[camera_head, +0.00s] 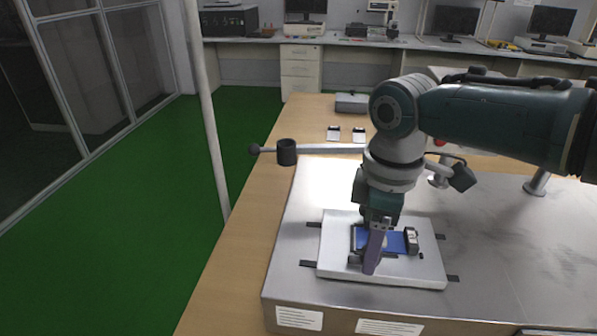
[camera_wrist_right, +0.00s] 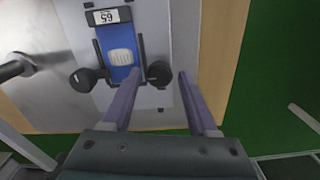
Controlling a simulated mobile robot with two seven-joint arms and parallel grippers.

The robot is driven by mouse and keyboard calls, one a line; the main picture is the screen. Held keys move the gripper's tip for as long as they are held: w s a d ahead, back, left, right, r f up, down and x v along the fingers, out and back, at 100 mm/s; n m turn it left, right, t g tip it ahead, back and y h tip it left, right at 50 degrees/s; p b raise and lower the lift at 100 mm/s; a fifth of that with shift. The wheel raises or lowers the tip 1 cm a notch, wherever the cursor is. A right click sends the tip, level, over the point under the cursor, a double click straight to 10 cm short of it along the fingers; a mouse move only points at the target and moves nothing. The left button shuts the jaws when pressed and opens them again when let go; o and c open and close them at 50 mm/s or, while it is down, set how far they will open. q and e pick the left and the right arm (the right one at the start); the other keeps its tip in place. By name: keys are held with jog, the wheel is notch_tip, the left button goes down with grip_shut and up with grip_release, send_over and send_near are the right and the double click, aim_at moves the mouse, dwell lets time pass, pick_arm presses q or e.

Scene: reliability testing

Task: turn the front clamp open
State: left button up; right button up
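A blue device (camera_head: 395,242) with a white label block lies on a white plate (camera_head: 335,240); in the right wrist view the blue device (camera_wrist_right: 119,38) has a dark round clamp knob on each side. The front clamp (camera_wrist_right: 158,73) is the right-hand knob there; the other knob (camera_wrist_right: 86,80) is on the left. My right gripper (camera_head: 371,268) points down over the plate's front left part and hides some of the device. In the right wrist view its two purple fingers (camera_wrist_right: 161,73) are apart, one on each side of the front clamp knob. Contact cannot be told. My left gripper is not in view.
The plate sits on a metal platform (camera_head: 500,240) on a wooden table (camera_head: 235,240). A grey post (camera_head: 207,120) rises at left. The metal surface right of the plate is clear.

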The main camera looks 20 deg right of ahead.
jog(key=shift+o, duration=0.5)
jog(key=shift+r, duration=0.1)
jog(key=shift+r, duration=0.4)
notch_tip(320, 180, up, 9)
jog(key=p, duration=0.2)
